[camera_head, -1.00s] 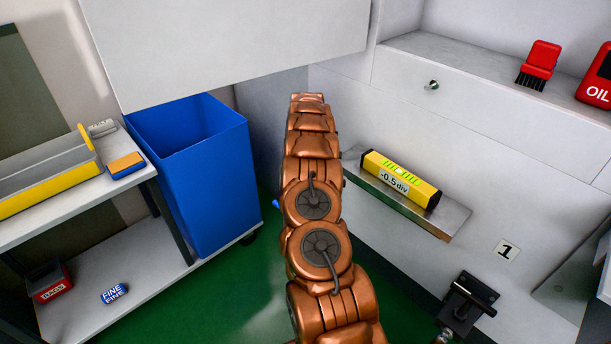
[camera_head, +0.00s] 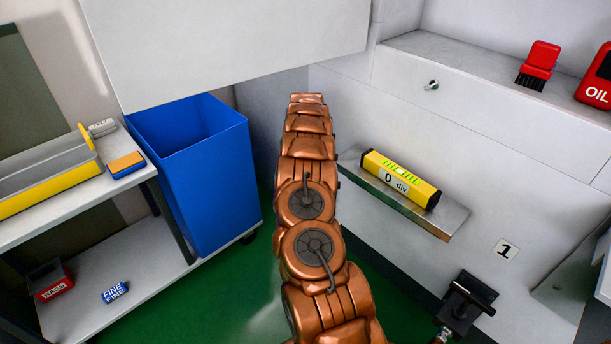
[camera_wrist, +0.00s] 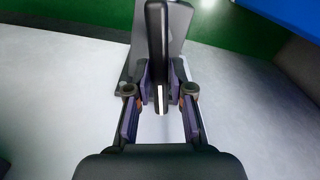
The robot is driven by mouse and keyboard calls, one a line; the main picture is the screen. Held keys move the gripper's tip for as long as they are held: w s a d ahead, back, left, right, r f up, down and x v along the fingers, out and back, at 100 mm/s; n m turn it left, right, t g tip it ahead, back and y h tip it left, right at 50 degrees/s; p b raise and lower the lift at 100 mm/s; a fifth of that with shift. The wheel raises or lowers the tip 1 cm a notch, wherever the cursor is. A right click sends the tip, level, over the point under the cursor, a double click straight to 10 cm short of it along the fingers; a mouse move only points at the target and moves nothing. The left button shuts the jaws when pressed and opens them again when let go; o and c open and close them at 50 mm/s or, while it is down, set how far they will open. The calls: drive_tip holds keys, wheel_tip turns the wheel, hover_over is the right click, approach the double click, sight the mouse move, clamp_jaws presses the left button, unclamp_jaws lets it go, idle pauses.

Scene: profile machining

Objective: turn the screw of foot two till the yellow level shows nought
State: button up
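The yellow level (camera_head: 400,179) lies on a metal ledge (camera_head: 440,221) on the machine's side. Its display reads "0 div". My arm hides my gripper and foot two in the head view. In the wrist view my gripper (camera_wrist: 160,88) has its fingers close on both sides of an upright black bar (camera_wrist: 157,45), which looks like the handle of the foot's screw. The fingers appear shut on it. The screw's thread is hidden.
Another foot with a black handle (camera_head: 467,299) stands at the lower right below a "1" label (camera_head: 507,250). A blue bin (camera_head: 203,180) and a shelf unit (camera_head: 150,262) stand left of my arm. Green floor shows between. A red brush and oil can (camera_head: 597,90) sit top right.

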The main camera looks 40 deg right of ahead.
drive_tip(key=o, duration=0.3)
drive_tip(key=shift+o, duration=0.2)
wheel_tip(320, 180, up, 7)
drive_tip(key=shift+r, duration=0.2)
idle(0.3)
idle(0.4)
